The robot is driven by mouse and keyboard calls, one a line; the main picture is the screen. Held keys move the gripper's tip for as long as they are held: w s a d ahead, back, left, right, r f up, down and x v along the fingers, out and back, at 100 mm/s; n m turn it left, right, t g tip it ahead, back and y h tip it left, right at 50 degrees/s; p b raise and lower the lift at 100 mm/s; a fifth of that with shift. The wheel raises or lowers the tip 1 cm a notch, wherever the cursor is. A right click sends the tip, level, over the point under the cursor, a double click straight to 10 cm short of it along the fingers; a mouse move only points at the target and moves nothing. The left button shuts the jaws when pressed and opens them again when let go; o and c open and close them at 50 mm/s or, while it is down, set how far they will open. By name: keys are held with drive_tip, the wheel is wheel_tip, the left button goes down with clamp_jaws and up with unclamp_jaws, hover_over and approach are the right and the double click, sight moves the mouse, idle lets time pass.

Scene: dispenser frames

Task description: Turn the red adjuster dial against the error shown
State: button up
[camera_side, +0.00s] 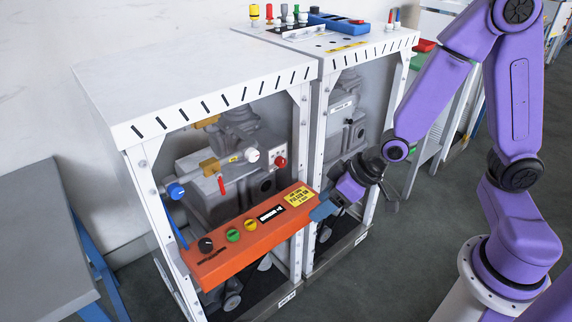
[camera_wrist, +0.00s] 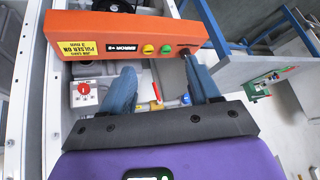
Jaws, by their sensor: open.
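The red adjuster dial (camera_side: 280,162) is on a pale box inside the left dispenser frame, above and behind the orange panel (camera_side: 220,246). In the wrist view the red dial (camera_wrist: 84,88) shows on a white plate with marks around it, left of my fingers. A black error display (camera_side: 271,213) on the panel reads ERROR with a small value, too small to read surely; it shows upside down in the wrist view (camera_wrist: 122,49). My gripper (camera_side: 322,210) is open and empty at the panel's right end, apart from the dial. Its blue fingers show in the wrist view (camera_wrist: 159,65).
The panel carries a yellow label (camera_side: 299,196), yellow (camera_side: 250,225) and green (camera_side: 233,236) buttons and a black knob (camera_side: 205,245). A red lever (camera_side: 221,186), white knob (camera_side: 252,155) and blue knob (camera_side: 176,191) are nearby. White frame posts (camera_side: 300,130) flank the opening.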

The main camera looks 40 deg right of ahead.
drive_tip(key=w+d+f+m+t+h, duration=0.1)
drive_tip(key=w+d+f+m+t, duration=0.3)
drive_tip(key=w+d, duration=0.3)
drive_tip(key=m+t+h, duration=0.2)
drive_tip(key=m+t, duration=0.1)
drive_tip(key=t, duration=0.1)
approach(283, 163)
drive_tip(key=x, duration=0.8)
drive_tip(key=shift+w, duration=0.25)
drive_tip(key=shift+n, duration=0.3)
drive_tip(key=c, duration=1)
